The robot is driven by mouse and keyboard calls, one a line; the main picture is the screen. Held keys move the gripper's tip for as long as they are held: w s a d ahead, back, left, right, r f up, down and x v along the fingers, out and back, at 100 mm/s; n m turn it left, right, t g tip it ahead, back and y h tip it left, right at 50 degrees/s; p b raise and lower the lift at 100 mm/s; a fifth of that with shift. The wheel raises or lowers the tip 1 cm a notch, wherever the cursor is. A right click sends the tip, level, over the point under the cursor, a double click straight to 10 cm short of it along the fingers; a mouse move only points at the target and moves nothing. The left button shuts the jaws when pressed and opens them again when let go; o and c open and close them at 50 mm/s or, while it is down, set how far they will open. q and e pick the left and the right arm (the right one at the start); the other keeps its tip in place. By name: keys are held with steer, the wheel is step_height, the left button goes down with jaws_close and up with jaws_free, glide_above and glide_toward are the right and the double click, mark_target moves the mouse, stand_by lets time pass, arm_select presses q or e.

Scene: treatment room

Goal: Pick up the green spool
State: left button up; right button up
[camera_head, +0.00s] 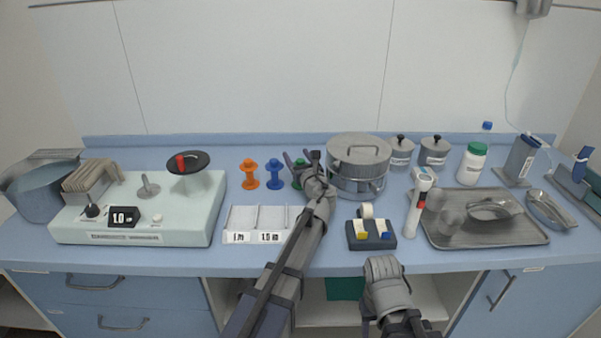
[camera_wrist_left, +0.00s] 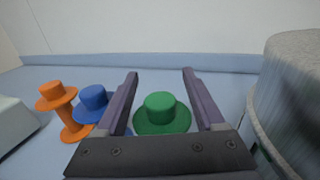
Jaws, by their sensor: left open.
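The green spool (camera_head: 298,171) stands upright on the blue counter, just left of the large steel pot, and my gripper hides part of it. In the left wrist view its green top (camera_wrist_left: 161,112) shows between my fingers. My left gripper (camera_head: 302,156) is open, with one finger to each side of the spool in that view (camera_wrist_left: 159,73); I cannot tell whether they touch it. A blue spool (camera_head: 274,175) and an orange spool (camera_head: 249,175) stand to its left. My right arm shows at the bottom of the head view, but its fingers do not.
The steel pot (camera_head: 359,164) stands close to the right. A white compartment tray (camera_head: 240,220) lies in front of the spools. A dispenser machine (camera_head: 190,225) is at the left; a metal tray (camera_head: 510,237) is at the right. The wall rises behind the counter.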

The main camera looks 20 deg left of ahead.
arm_select(q)
jaws_close()
stand_by(0.4)
stand_by(0.4)
